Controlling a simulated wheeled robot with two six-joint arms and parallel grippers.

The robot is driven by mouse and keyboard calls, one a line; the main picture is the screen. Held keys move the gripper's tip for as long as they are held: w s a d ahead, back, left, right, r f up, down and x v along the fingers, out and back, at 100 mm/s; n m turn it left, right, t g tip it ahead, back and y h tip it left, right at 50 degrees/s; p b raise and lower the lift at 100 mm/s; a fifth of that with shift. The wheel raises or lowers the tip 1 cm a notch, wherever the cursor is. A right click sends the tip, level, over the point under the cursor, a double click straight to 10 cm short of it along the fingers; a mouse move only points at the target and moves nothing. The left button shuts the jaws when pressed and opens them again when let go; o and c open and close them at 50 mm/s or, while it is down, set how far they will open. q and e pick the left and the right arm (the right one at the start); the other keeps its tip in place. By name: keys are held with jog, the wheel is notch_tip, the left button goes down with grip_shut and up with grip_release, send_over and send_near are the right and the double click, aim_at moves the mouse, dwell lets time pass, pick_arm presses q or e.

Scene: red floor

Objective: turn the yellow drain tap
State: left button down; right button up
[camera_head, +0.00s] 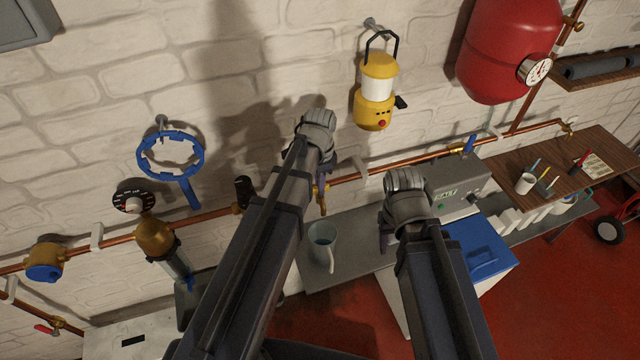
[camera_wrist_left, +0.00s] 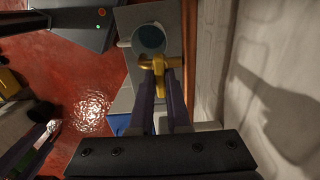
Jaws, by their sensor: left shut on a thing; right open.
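The yellow drain tap (camera_wrist_left: 160,62) shows between the fingertips of my left gripper (camera_wrist_left: 160,78) in the left wrist view. The fingers are shut on it. In the head view, a small part of the tap (camera_head: 321,197) shows under the copper pipe, beside my left gripper (camera_head: 326,172); my arm hides the rest. A grey-blue jug (camera_head: 321,235) stands on the grey bench below the tap, and its round mouth shows in the left wrist view (camera_wrist_left: 150,38). My right gripper (camera_head: 386,240) is open, right of the jug, with its fingers partly hidden by its wrist.
The copper pipe (camera_head: 432,157) runs along the brick wall. A yellow lantern (camera_head: 377,90) and a blue ring tool (camera_head: 190,185) hang above it. A grey box (camera_head: 455,190) and a blue-lidded box (camera_head: 485,250) stand at right. Red floor (camera_head: 570,290) is open at lower right.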

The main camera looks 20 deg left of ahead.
pick_arm(q)
jog(key=c, duration=0.9)
grip_release()
jog(key=shift+r, duration=0.1)
notch_tip(320, 180, up, 8)
jog(key=p, duration=0.8)
jog(key=shift+f, duration=0.25)
jog(key=s+d+f+n+b, duration=0.2)
jog(key=s+d+f+b, duration=0.1)
jog(key=s+f+b, duration=0.1)
jog(key=s+d+f+n+b, duration=0.3)
jog(key=s+f+b, duration=0.2)
jog(key=s+d+f+n+y+b, duration=0.1)
jog(key=s+d+f+n+b, duration=0.1)
jog(key=s+d+f+b, duration=0.2)
jog(key=shift+s+f+n+b, duration=0.35)
jog(key=shift+f+b, duration=0.2)
jog(key=shift+b, duration=0.2)
